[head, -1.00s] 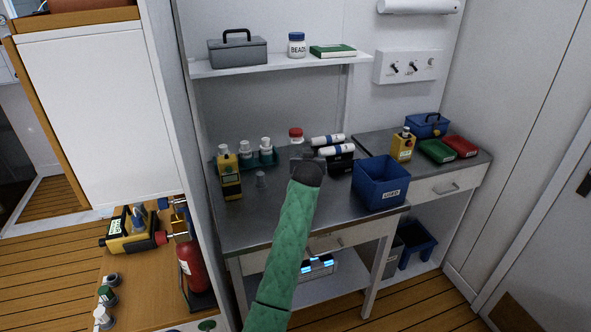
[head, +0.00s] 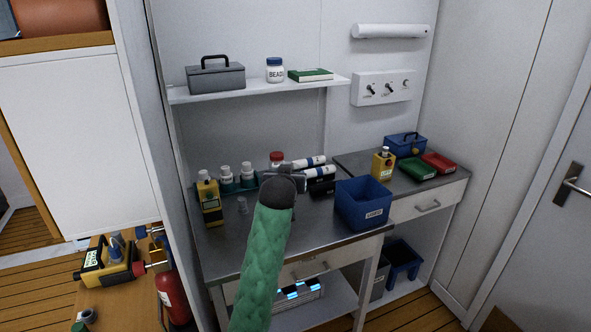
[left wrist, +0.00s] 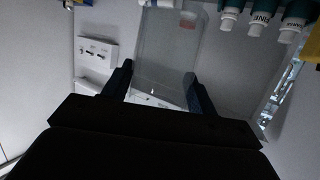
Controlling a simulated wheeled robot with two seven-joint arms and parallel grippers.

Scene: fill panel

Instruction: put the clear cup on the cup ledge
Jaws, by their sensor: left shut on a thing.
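My left gripper (left wrist: 160,85) is shut on the clear cup (left wrist: 168,55), whose see-through walls stand between the two dark fingers in the left wrist view. In the head view, the left gripper (head: 280,182) is above the back of the metal bench, in front of the red-capped jar. The held cup is mostly hidden there by the wrist. I cannot tell which surface is the cup ledge. My right gripper is not in view.
White-capped bottles (head: 226,173) in a teal rack and a yellow device (head: 210,202) stand left on the bench. A blue bin (head: 364,203) stands right. A white shelf (head: 260,91) is above, and a switch panel (head: 382,88) is on the wall. The bench front is clear.

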